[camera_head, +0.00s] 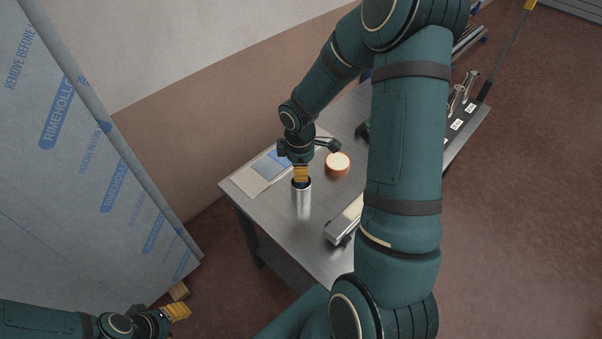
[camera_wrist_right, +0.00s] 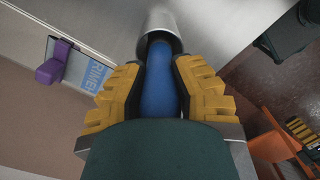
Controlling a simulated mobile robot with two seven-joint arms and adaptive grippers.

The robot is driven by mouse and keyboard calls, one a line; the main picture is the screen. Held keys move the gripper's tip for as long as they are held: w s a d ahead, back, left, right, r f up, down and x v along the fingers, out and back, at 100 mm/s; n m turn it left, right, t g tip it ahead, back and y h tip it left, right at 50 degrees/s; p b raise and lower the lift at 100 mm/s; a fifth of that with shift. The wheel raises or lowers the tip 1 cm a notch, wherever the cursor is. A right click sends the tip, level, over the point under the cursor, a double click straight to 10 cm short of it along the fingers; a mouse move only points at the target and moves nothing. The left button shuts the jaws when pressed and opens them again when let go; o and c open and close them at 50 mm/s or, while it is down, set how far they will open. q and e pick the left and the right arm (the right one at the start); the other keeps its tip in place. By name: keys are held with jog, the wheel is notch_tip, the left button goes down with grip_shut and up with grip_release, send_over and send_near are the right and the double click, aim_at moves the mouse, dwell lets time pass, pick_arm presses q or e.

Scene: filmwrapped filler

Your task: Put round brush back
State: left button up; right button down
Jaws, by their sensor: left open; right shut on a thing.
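A silver metal cup (camera_head: 301,203) stands upright on the grey metal table (camera_head: 322,218). My right gripper (camera_head: 301,173) is just above its mouth. In the right wrist view, my right gripper (camera_wrist_right: 160,88) is shut on a blue rounded handle (camera_wrist_right: 157,75), likely the round brush. The blue piece's far end reaches into the mouth of the cup (camera_wrist_right: 176,22). Any bristles are hidden, and I cannot tell how deep it sits. My left gripper (camera_head: 184,302) is open and empty at the lower left, away from the table.
A round orange-brown object with a pale top (camera_head: 338,166) stands right of the cup. A flat card with a blue patch (camera_head: 262,170) lies behind it. A long metal object (camera_head: 345,220) is partly behind my right arm. A film-wrapped panel (camera_head: 85,160) stands at left.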

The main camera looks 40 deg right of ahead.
jog(key=shift+f, duration=0.6)
jog(key=shift+f, duration=0.1)
jog(key=c, duration=0.9)
grip_release()
